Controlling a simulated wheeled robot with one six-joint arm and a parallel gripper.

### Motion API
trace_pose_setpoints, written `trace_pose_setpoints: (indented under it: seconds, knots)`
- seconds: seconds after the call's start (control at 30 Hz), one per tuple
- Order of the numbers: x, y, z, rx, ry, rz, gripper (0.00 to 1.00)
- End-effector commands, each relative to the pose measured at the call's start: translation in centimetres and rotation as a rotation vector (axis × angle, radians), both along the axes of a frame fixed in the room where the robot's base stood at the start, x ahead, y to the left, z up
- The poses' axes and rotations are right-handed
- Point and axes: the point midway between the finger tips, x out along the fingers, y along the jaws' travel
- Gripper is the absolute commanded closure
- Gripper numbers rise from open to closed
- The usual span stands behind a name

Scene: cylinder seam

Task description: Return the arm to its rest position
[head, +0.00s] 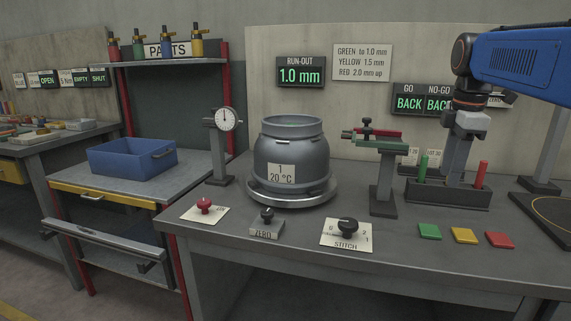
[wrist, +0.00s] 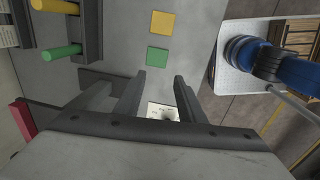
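My gripper (head: 457,160) hangs from the blue arm (head: 525,65) at the right of the head view, pointing down. In that view it is in front of the back panel and over the dark gauge holder (head: 447,193). In the wrist view the gripper (wrist: 158,85) has its fingers apart, with only bench and a white card visible between them. A green-handled gauge (head: 423,166) and a red-handled gauge (head: 481,174) stand upright in the holder. Whether the fingers touch the holder cannot be told.
A grey cylinder (head: 291,158) sits on a round turntable, with a dial gauge (head: 225,120) on its left and a green-and-red fixture (head: 375,143) on its right. Green (head: 429,231), yellow (head: 464,236) and red (head: 499,240) tiles lie at the front right. A blue bin (head: 130,160) is far left.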

Motion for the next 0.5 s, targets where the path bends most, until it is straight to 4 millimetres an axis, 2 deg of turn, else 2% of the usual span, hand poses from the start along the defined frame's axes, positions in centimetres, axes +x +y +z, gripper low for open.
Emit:
trace_pose_setpoints:
  seconds: [0.03, 0.2, 0.5]
  knots:
    - [-1.5, 1.0, -0.8, 0.005, -0.017, -0.055, 0.64]
    - [-5.6, 3.4, -4.0, 0.034, -0.077, -0.283, 0.64]
    - [-12.9, 6.8, -10.9, 0.125, -0.178, -0.681, 0.64]
